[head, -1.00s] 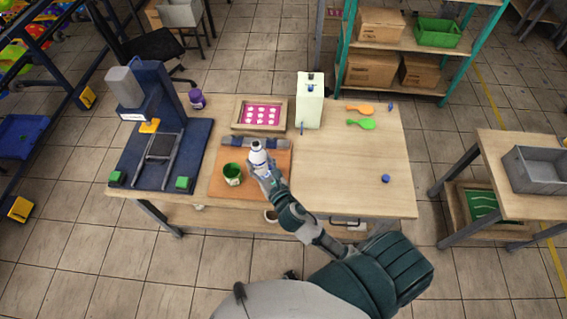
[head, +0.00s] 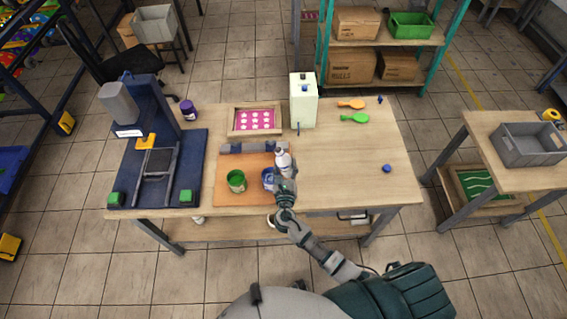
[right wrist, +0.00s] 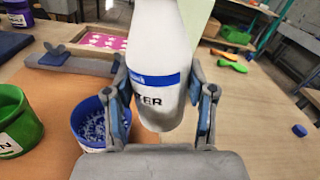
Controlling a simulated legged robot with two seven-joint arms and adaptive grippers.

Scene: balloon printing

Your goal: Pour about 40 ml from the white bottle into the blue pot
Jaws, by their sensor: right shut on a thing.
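The white bottle (head: 283,160) has a blue band with lettering. My right gripper (head: 284,180) is shut on it; the right wrist view shows the bottle (right wrist: 160,62) between the two fingers (right wrist: 163,110). The bottle looks close to upright. The blue pot (head: 267,180) stands on the orange-brown mat (head: 255,199), just left of my right gripper. In the right wrist view the blue pot (right wrist: 88,118) shows pale blue, speckled contents, and the bottle is beside it, not over it. The green pot (head: 236,181) stands left of the blue pot. My left gripper is not in view.
A blue press (head: 132,168) stands at the table's left. A framed pink sheet (head: 257,120), a pale container (head: 303,104), and orange (head: 351,104) and green (head: 354,118) paddle-shaped things lie toward the back. The table's right half is mostly clear, with a small blue cap-like object (head: 387,168).

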